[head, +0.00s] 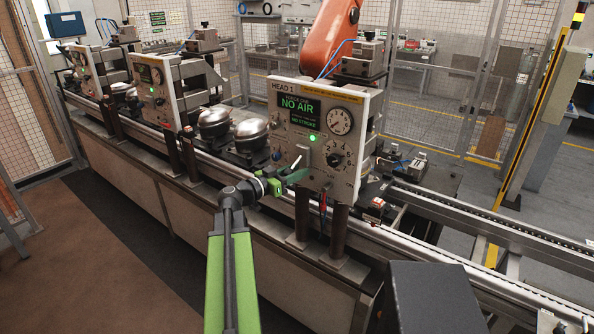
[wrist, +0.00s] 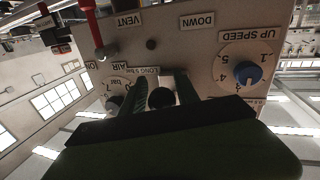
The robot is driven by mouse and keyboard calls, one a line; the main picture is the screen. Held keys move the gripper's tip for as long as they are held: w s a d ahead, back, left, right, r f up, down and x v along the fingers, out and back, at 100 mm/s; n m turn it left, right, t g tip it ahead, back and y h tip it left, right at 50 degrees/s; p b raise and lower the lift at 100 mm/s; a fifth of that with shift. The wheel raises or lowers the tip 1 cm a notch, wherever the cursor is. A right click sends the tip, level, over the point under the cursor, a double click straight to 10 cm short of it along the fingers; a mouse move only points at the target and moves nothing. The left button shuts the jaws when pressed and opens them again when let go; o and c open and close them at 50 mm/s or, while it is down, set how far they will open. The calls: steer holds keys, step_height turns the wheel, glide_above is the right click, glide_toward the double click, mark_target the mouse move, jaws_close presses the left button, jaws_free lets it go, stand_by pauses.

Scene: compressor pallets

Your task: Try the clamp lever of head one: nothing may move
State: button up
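The head one panel (head: 356,106), a pale plate marked HEAD 1, stands over the conveyor; its screen (head: 299,108) reads NO AIR. My gripper (head: 296,173) is at the panel's lower left front in the head view. In the wrist view the panel (wrist: 210,60) appears upside down. My green fingers (wrist: 163,80) are apart there, with a black round knob (wrist: 160,93) showing between them; contact cannot be told. A red lever-like part (wrist: 91,25) with a pale end shows by the VENT label. I cannot tell which part is the clamp lever.
A blue UP SPEED knob (wrist: 247,74) and a small AIR dial (wrist: 113,102) flank my fingers. Dark posts (head: 302,215) stand below the panel. Metal compressor domes (head: 250,134) sit left of it. The conveyor rail (head: 480,230) runs to the right.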

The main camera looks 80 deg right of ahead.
jaws_close()
steer(key=shift+f, duration=0.1)
stand_by(1.2)
